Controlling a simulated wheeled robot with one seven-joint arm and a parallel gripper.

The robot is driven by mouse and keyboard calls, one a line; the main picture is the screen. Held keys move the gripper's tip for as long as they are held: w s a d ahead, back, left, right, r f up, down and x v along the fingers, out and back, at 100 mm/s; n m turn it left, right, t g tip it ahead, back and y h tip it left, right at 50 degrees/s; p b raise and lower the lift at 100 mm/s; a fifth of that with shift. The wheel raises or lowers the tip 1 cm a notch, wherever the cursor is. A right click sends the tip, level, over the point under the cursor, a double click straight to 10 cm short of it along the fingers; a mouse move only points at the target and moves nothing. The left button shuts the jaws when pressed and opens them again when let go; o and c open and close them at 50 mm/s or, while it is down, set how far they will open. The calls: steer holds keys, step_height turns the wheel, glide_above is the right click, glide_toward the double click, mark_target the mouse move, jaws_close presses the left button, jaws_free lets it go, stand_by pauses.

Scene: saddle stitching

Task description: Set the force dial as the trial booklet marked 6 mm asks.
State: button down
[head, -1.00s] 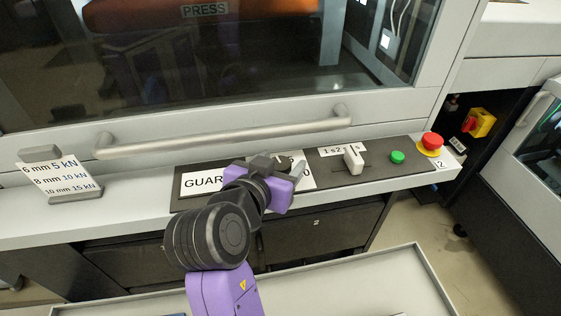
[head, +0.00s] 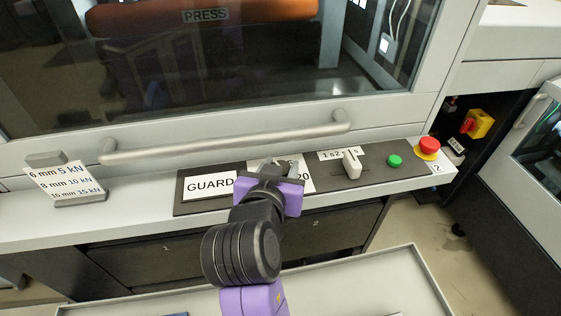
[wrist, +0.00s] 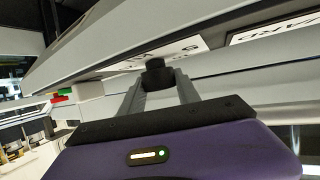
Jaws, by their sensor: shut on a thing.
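My gripper (head: 270,176) is at the control panel (head: 215,207), just right of the GUARD label. In the wrist view its two fingers (wrist: 159,92) stand either side of a small dark knob, the force dial (wrist: 155,70), and are shut on it. In the head view the gripper hides the dial; part of its white scale plate shows with "20" at its right. A card (head: 66,184) on a grey stand at the left reads 6 mm 5 kN, 8 mm 10 kN, 10 mm 15 kN.
A white slider lever (head: 351,165) stands right of the dial, then a green button (head: 394,161) and a red emergency button (head: 429,146) on yellow. The guard door's bar handle (head: 225,139) runs just behind the panel. A pale tray (head: 330,268) lies in front.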

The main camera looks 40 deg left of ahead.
steer(key=n+g+y+p, duration=0.2)
steer(key=n+y, duration=0.1)
steer(key=shift+w+d+r+n+g+p, duration=0.15)
steer(key=shift+r+n+g+p, duration=0.05)
steer(key=shift+n+g+p, duration=0.15)
steer(key=shift+f+n+g+y, duration=0.15)
steer(key=shift+n+g+y, duration=1)
steer(key=shift+n+y, duration=0.1)
steer(key=n+g+y+b, duration=0.1)
steer(key=n+g+b, duration=0.3)
steer(key=shift+f+g+y, duration=0.2)
steer(key=shift+g+y, duration=0.15)
steer(key=shift+g, duration=0.05)
steer(key=n+g+b, duration=0.3)
steer(key=shift+r, duration=0.1)
steer(key=shift+r+g, duration=0.1)
steer(key=shift+g, duration=0.2)
steer(key=c, duration=0.9)
jaws_free()
